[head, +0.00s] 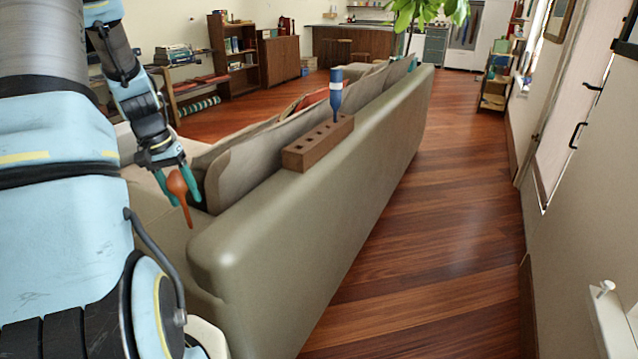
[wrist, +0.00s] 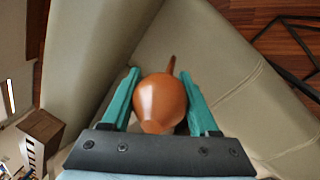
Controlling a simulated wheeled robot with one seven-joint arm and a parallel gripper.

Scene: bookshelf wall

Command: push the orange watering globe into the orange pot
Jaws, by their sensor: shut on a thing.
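The orange watering globe (head: 178,184) hangs bulb up with its thin spike pointing down, beside the near left end of the sofa. My gripper (head: 176,180) is shut on it, with a teal finger on each side of the bulb. In the wrist view the globe (wrist: 160,102) sits between the fingertips (wrist: 160,90), its spike pointing away over the sofa seat. I see no orange pot in either view.
A grey-green sofa (head: 330,205) stands just right of my gripper. On its back rest lies a wooden block with holes (head: 318,143), and a blue bottle-like object (head: 336,92) stands upright at its far end. The wooden floor (head: 440,240) right of the sofa is clear.

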